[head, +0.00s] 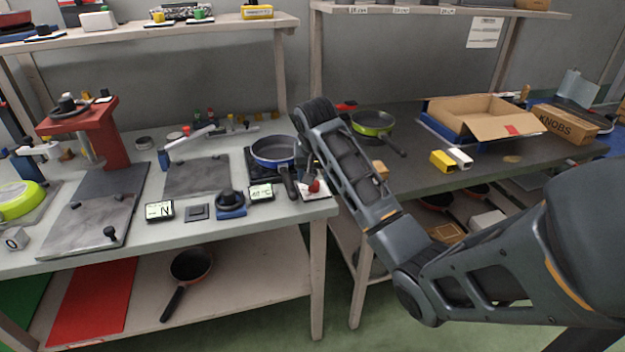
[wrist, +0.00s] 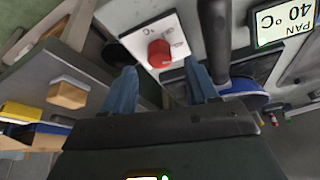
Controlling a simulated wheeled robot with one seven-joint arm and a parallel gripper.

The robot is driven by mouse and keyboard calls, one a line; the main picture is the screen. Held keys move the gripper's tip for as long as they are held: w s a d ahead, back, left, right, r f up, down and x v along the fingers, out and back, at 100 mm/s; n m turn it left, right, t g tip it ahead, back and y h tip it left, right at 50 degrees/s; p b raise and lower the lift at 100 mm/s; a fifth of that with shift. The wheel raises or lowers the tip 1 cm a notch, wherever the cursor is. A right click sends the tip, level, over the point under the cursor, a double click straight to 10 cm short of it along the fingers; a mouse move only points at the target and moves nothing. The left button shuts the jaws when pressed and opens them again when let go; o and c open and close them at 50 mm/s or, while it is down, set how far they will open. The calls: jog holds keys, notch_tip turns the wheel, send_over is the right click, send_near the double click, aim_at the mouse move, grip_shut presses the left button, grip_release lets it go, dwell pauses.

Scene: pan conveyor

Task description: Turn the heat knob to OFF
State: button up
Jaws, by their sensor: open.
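The heat knob is red and round and sits on a white plate; it shows in the wrist view (wrist: 159,52) just beyond my fingertips. In the head view the red knob (head: 314,187) is at the table's right front corner, partly covered by my arm. My gripper (wrist: 160,80) is open and empty, its two blue-grey fingers spread to either side below the knob, not visibly touching it. The white plate (wrist: 143,28) has small marks around the knob, too small to read. Which mark the knob points to cannot be told.
A blue pan (head: 272,150) stands on the hob beside the knob; its dark handle (wrist: 214,45) passes close to my right finger in the wrist view. A display (wrist: 283,22) reads PAN 40 °C. A wooden block (wrist: 68,93) and a yellow block (head: 442,160) lie on the neighbouring table.

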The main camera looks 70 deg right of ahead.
aim_at(314, 185)
jog(key=shift+x, duration=1.6)
jog(key=c, duration=1)
